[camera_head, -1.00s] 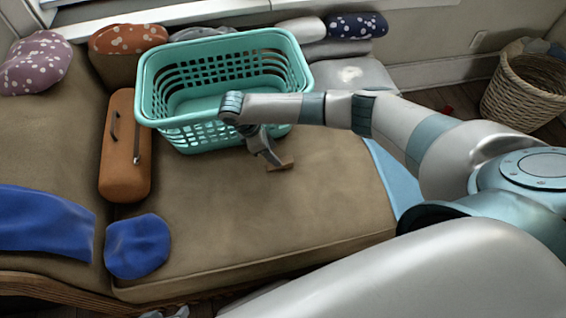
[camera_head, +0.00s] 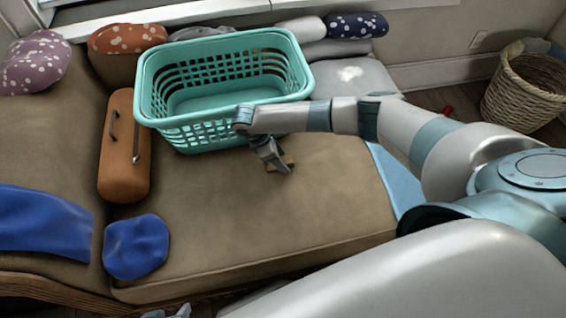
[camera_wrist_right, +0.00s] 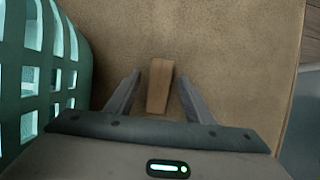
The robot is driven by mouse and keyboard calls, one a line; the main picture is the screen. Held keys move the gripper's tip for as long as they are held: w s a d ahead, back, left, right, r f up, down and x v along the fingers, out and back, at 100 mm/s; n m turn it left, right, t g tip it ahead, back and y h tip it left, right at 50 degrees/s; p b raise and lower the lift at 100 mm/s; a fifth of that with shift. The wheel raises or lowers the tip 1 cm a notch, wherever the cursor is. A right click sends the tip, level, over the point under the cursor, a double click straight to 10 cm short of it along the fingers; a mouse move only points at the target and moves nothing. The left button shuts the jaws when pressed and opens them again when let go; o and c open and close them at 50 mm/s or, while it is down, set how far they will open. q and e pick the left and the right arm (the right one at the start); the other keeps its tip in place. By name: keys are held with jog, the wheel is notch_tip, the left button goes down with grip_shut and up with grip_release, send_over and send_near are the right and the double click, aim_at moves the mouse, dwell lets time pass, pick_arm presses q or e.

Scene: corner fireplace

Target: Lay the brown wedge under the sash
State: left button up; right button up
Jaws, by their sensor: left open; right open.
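The brown wedge (camera_head: 288,160) lies on the tan seat cushion in front of the laundry basket, partly hidden by my right gripper (camera_head: 279,166). In the right wrist view the wedge (camera_wrist_right: 160,88) is between the two spread fingers of the right gripper (camera_wrist_right: 159,84), with a gap on each side. The right gripper is open and points down at it. Only the tip of my left gripper (camera_head: 170,312) shows at the bottom edge, low and away from the wedge. A white window frame (camera_head: 160,14) runs along the top; the sash itself is hard to make out.
A teal laundry basket (camera_head: 225,125) stands close behind the right gripper and fills the left of the wrist view. An orange-brown case (camera_head: 124,170) and blue cloths (camera_head: 137,246) lie to the left. A wicker basket (camera_head: 520,100) stands far right. The front cushion is clear.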

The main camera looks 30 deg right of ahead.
jog(key=c, duration=1.2)
pick_arm(q)
jog(key=shift+w+a, duration=0.1)
jog(key=shift+w+r, duration=0.1)
jog(key=shift+w, duration=0.05)
pick_arm(e)
jog(key=shift+r, duration=0.6)
jog(key=r, duration=0.2)
jog(key=r+p, duration=0.1)
jog(key=shift+s+d+r, duration=0.2)
jog(key=shift+d, duration=0.1)
pick_arm(q)
jog(key=a, duration=0.1)
jog(key=s+f+g+p, duration=0.1)
jog(key=a+y, duration=0.1)
jog(key=shift+s+a+f+g+p, duration=0.2)
jog(key=shift+a+f+g+p, duration=0.1)
jog(key=shift+a+p, duration=0.1)
pick_arm(e)
jog(key=s+d+r, duration=0.6)
jog(key=s+d, duration=0.1)
jog(key=s, duration=0.1)
jog(key=shift+d+r, duration=0.2)
jog(key=shift+d, duration=0.05)
